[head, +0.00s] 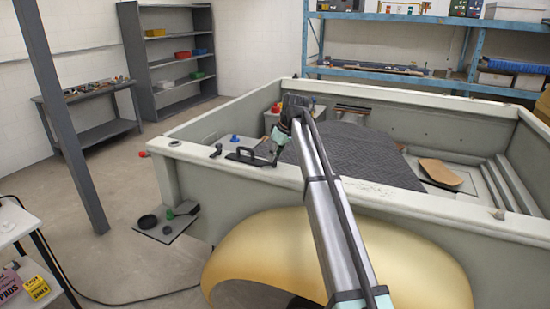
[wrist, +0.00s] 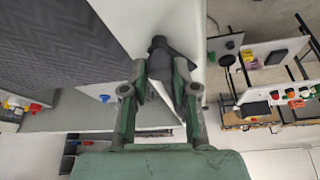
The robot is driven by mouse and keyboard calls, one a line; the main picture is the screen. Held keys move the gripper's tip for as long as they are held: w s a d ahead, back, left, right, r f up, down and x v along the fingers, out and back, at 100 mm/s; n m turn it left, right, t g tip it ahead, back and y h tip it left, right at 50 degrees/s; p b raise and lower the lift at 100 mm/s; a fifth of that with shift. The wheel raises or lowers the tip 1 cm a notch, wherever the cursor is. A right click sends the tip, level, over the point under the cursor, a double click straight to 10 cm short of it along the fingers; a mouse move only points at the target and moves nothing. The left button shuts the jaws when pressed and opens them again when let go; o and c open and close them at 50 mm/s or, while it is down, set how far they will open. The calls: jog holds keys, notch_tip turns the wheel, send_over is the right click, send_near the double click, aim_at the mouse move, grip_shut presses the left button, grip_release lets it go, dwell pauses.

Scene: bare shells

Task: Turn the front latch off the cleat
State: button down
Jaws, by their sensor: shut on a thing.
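The front latch (wrist: 160,46) is a dark grey lever with a round knob-like end, on the pale wall of the bare vehicle shell in the wrist view. My gripper (wrist: 161,72) has its green and grey fingers on both sides of the latch's dark body and is shut on it. In the head view my gripper (head: 282,132) is at the shell's near wall, just right of a black bar handle (head: 250,157). The arm and gripper hide the latch there. I cannot make out the cleat or whether the latch touches it.
The shell's pale rim (head: 410,205) runs under my arm, above a yellow fender (head: 260,255). A dark ribbed mat (head: 350,155) and a brown board (head: 440,172) lie inside. A small black fitting (head: 216,150) and a blue knob (head: 235,138) are left of the handle.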

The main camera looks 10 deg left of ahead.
jog(key=n+g+b, duration=0.1)
jog(key=n, duration=0.3)
jog(key=n+g+b, duration=0.1)
jog(key=n, duration=0.1)
jog(key=shift+w+f+g+y+b, duration=0.15)
jog(key=shift+w+g+y+b, duration=0.15)
jog(key=shift+y, duration=0.1)
jog(key=n+g+b, duration=0.1)
jog(key=n, duration=0.1)
jog(key=n+g+b, duration=0.1)
jog(key=n, duration=0.2)
jog(key=shift+n, duration=0.3)
jog(key=shift+s+h, duration=0.1)
jog(key=shift+h, duration=0.2)
jog(key=c, duration=0.9)
grip_release()
jog(key=shift+d+r, duration=0.15)
jog(key=shift+r, duration=0.5)
jog(key=w+d, duration=0.5)
jog(key=d, duration=0.5)
jog(key=shift+w+d, duration=0.35)
jog(key=shift+w, duration=0.05)
